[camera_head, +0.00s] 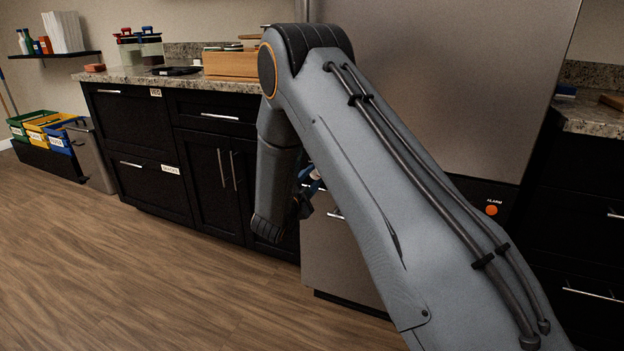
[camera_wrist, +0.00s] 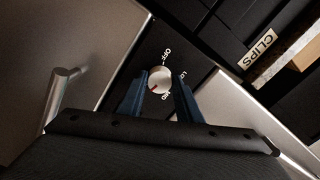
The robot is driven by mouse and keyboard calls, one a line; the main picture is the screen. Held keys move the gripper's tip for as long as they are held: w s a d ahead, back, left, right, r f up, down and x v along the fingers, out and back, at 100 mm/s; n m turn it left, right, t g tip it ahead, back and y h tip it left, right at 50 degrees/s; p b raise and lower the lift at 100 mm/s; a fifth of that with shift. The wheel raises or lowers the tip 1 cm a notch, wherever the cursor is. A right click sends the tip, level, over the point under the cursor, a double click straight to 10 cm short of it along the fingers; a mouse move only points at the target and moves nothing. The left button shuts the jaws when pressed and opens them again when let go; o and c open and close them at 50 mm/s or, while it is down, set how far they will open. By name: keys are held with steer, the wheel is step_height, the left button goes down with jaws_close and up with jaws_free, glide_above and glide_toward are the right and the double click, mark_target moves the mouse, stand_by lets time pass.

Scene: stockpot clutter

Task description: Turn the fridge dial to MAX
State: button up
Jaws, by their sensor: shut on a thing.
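The fridge dial (camera_wrist: 159,79) is a small round pale knob on a dark panel in the wrist view. Labels OFF, LO and MID show around it; no MAX label is visible. A small red mark on the knob points to the lower left, past MID. My gripper (camera_wrist: 160,86) has its blue fingers on either side of the knob and is shut on it. In the head view, my gripper (camera_head: 306,194) is mostly hidden behind my arm, and the dial is hidden too. The steel fridge (camera_head: 440,70) stands behind my arm.
An orange ALARM button (camera_head: 491,210) sits on the fridge's dark band. A metal bar handle (camera_wrist: 58,95) is left of my gripper in the wrist view. Dark cabinets (camera_head: 140,150) stand to the left. The wooden floor (camera_head: 130,270) at left is clear.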

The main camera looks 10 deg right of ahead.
steer(key=shift+r+m, duration=0.1)
steer(key=shift+m, duration=1)
steer(key=o, duration=1)
steer(key=shift+o, duration=0.2)
steer(key=v, duration=0.7)
steer(key=shift+s+a+p, duration=0.25)
steer(key=shift+p, duration=0.05)
steer(key=shift+a, duration=0.1)
